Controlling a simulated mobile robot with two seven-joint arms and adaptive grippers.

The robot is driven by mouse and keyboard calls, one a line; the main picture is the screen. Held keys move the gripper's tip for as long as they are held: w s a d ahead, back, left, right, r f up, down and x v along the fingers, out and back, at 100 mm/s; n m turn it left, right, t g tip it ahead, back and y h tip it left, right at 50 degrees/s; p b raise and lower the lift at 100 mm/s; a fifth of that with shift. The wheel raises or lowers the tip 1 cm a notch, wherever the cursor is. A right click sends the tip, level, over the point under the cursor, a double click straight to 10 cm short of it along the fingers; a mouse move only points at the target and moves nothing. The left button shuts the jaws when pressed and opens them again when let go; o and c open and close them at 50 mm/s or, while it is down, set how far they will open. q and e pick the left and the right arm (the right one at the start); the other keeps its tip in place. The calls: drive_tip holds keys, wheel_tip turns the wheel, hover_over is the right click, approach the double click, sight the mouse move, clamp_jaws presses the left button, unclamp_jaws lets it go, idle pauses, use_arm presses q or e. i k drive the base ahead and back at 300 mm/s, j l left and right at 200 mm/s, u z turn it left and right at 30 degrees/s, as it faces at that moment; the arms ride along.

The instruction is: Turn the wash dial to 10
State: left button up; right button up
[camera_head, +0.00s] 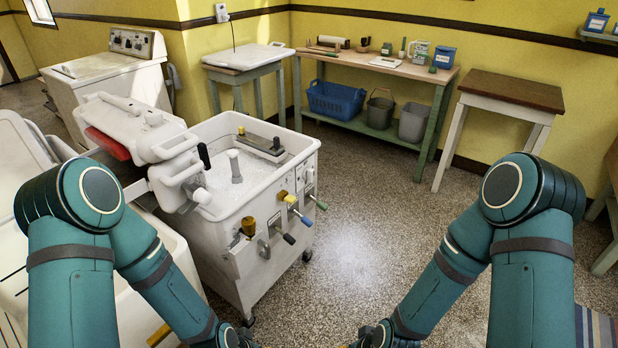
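A white wringer washer (225,262) stands left of centre with its open tub facing up. A second white washer (105,88) at the back left has a raised panel with small dials (131,42). I cannot tell which of these is the wash dial, and no numbers are readable. My two teal arms reach down to the bottom edge, and both grippers are cut off below it.
The wringer head (140,130) sits over the tub's left side. A wooden workbench (345,59) with small items stands along the back wall, with a blue basket (335,100) and buckets below. A brown-topped table (510,92) is at right. The speckled floor (385,215) between is clear.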

sight(308, 174)
drive_tip(key=i+l, duration=0.3)
drive_tip(key=l, duration=0.15)
drive_tip(key=i+l, duration=0.35)
drive_tip(key=i+l+u, duration=0.1)
drive_tip(key=i+l, duration=0.2)
drive_tip(key=l, duration=0.3)
drive_tip(key=i+l, duration=0.65)
drive_tip(key=l, duration=0.3)
